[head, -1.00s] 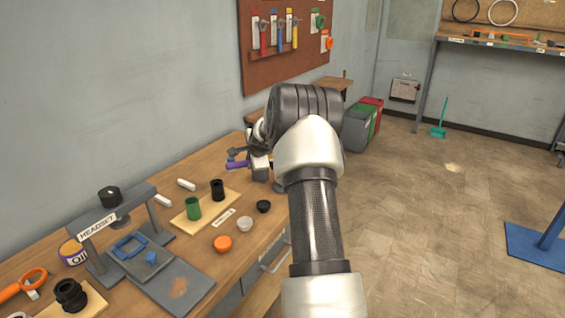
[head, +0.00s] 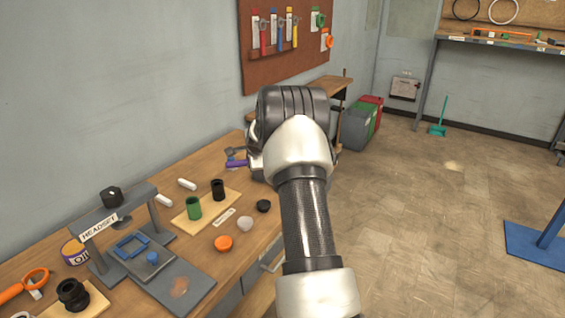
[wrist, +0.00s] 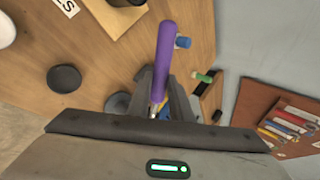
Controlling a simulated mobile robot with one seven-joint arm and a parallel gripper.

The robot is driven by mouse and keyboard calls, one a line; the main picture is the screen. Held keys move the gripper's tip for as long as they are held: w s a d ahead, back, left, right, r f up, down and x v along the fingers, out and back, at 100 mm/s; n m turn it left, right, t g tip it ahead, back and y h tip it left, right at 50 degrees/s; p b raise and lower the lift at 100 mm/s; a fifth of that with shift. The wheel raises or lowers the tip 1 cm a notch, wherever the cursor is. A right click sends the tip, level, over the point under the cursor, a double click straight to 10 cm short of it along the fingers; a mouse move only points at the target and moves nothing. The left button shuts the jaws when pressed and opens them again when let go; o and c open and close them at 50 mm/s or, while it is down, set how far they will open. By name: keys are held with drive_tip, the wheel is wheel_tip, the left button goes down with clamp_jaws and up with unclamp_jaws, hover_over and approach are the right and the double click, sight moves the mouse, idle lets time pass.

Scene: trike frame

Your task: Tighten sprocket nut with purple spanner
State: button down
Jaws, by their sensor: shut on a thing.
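The purple spanner (wrist: 164,60) shows in the wrist view, its handle standing out from between the fingers of my gripper (wrist: 160,98). My gripper is shut on it. In the head view a small part of the spanner (head: 236,163) shows left of my wrist, above the far part of the bench, with a dark finger beside it. My arm hides most of the gripper there. The spanner's working end is hidden in both views. I cannot make out the sprocket nut in either view.
The wooden bench (head: 168,250) carries a headset stand (head: 120,212), a board with green (head: 194,208) and black cups, and an orange cap (head: 223,243). A tool board (head: 275,60) hangs on the wall. Open floor (head: 430,220) lies to the right.

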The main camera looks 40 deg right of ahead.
drive_tip(key=shift+w+d+r+m+g+h+p, duration=0.15)
drive_tip(key=shift+w+m+h+p, duration=0.25)
drive_tip(key=shift+p, duration=0.6)
drive_tip(key=shift+w+d+f+m+g+h+p, duration=0.1)
drive_tip(key=shift+w+d+m+h+p, duration=0.15)
drive_tip(key=shift+w+m+p, duration=0.5)
drive_tip(key=shift+w+d+r+m+g+h+p, duration=0.15)
drive_tip(key=shift+w+d+m+h+p, duration=0.15)
drive_tip(key=shift+p, duration=0.9)
idle(0.5)
drive_tip(key=shift+w+d+m+g+h+p, duration=0.2)
drive_tip(key=shift+w+m+g+h+p, duration=0.1)
drive_tip(key=shift+w+m+h+p, duration=0.2)
idle(0.5)
drive_tip(key=shift+w+d+m+g+h+b, duration=0.35)
drive_tip(key=shift+w+d+m+b, duration=0.1)
drive_tip(key=shift+w+m, duration=0.15)
drive_tip(key=shift+s, duration=0.25)
idle(0.5)
drive_tip(key=shift+s+a+f+n+y+b, duration=0.1)
drive_tip(key=shift+s+a+n+y+b, duration=0.1)
drive_tip(key=shift+s+n+y+b, duration=0.3)
drive_tip(key=c, duration=2.2)
unclamp_jaws()
clamp_jaws()
drive_tip(key=shift+w+a+r, duration=0.1)
drive_tip(key=shift+r, duration=0.1)
